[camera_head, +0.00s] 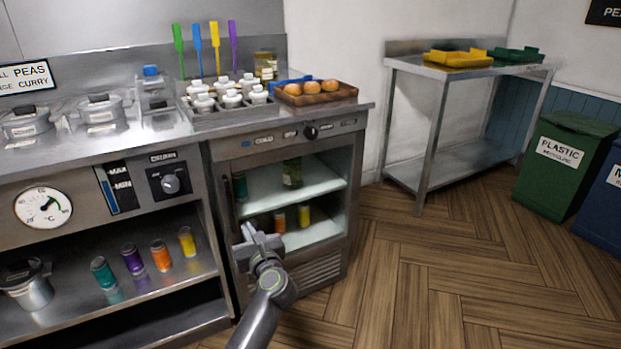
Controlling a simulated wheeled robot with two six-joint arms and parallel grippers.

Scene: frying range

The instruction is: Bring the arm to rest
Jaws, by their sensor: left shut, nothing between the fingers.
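My left arm (262,318) comes in from the bottom edge, left of the middle. My left gripper (257,238) is shut and empty. In the picture it overlaps the lower left front of the cold cabinet (320,272), near its upright dark handle (227,198). I cannot tell whether it touches the cabinet. Inside the cabinet, bottles and coloured jars stand on two shelves, and the gripper partly covers the lower left area. My right gripper is not in view.
A steel counter (60,152) with lidded pots, white bottles and a bread tray (318,99) runs along the left and middle. Coloured jars stand on its lower shelf. A steel table (440,68) and green bin (566,165) stand right. The wooden floor (430,270) is clear.

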